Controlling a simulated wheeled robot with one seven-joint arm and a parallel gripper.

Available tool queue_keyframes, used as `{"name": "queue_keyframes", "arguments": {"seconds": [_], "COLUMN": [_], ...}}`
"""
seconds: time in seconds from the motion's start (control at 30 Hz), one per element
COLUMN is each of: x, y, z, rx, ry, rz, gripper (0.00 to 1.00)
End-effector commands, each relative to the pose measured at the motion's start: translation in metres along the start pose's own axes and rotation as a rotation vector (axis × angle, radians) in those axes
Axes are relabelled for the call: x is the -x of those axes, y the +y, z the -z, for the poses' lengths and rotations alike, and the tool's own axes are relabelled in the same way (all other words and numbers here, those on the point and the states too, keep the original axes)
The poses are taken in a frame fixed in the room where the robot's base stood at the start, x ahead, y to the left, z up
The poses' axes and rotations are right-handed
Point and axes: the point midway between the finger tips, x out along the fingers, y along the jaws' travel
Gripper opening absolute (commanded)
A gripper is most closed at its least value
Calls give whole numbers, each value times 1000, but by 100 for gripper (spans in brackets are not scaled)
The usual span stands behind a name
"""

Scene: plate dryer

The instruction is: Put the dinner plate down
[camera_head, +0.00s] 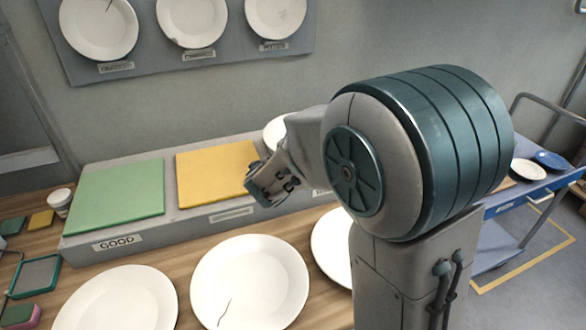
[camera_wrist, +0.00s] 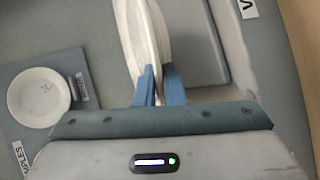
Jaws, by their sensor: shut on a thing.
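My gripper (camera_wrist: 158,88) has its two blue fingers shut on the rim of a white dinner plate (camera_wrist: 137,35), which shows nearly edge-on in the wrist view. In the head view, my gripper is near the right edge of the yellow mat, largely covered by my arm. A white plate (camera_head: 275,132) shows partly behind my arm there; I cannot tell surely that it is the held one. A grey raised shelf (camera_head: 190,222) carries a green mat (camera_head: 115,195) labelled GOOD and a yellow mat (camera_head: 217,172) with an unreadable label. The shelf's right part is hidden by my arm.
Three white plates lie on the wooden table in front: left (camera_head: 120,305), middle (camera_head: 245,285) with a dark crack line, and right (camera_head: 329,248), partly hidden. Sample plates (camera_head: 98,25) hang on the wall panel. A blue cart (camera_head: 510,198) stands right. Both visible mats are bare.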

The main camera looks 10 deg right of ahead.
Motion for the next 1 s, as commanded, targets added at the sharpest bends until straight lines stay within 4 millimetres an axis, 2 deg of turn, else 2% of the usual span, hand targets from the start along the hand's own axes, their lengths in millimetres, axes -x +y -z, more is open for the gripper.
{"name": "queue_keyframes", "arguments": {"seconds": [0.27, 0.57, 1.0], "x": [-13, -26, -28], "y": [-5, -37, -42], "z": [11, 11, 11], "rx": [0, 2, -2], "ry": [0, 0, 1], "rz": [-4, -4, -6], "gripper": [0, 0, 0]}}
